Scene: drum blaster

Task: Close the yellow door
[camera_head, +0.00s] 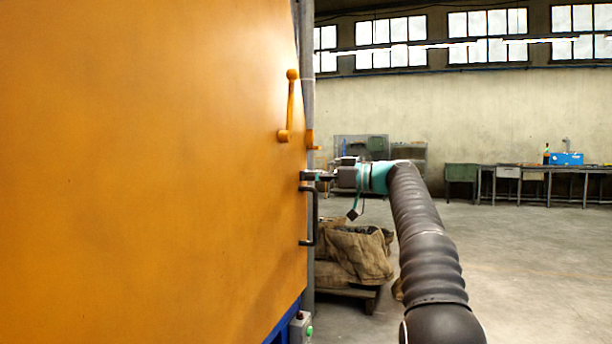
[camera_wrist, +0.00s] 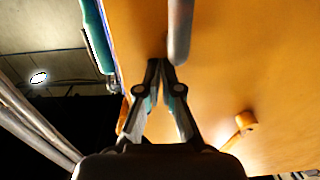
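The yellow door (camera_head: 150,170) fills the left of the head view and the right of the wrist view (camera_wrist: 240,70). A dark bar handle (camera_head: 313,216) is on it near its right edge; the handle shows as a grey bar in the wrist view (camera_wrist: 180,28). My gripper (camera_head: 306,176) is at the door's edge, by the handle's upper end. In the wrist view its fingertips (camera_wrist: 161,64) are together, beside the bar's end, with nothing visible between them. Whether they touch the bar or door I cannot tell.
An orange lever (camera_head: 289,106) is on the door above the handle. A grey post (camera_head: 309,260) stands along the door's edge. Sacks on a pallet (camera_head: 355,255) lie behind my arm. Workbenches (camera_head: 540,170) stand far back right; the floor at right is clear.

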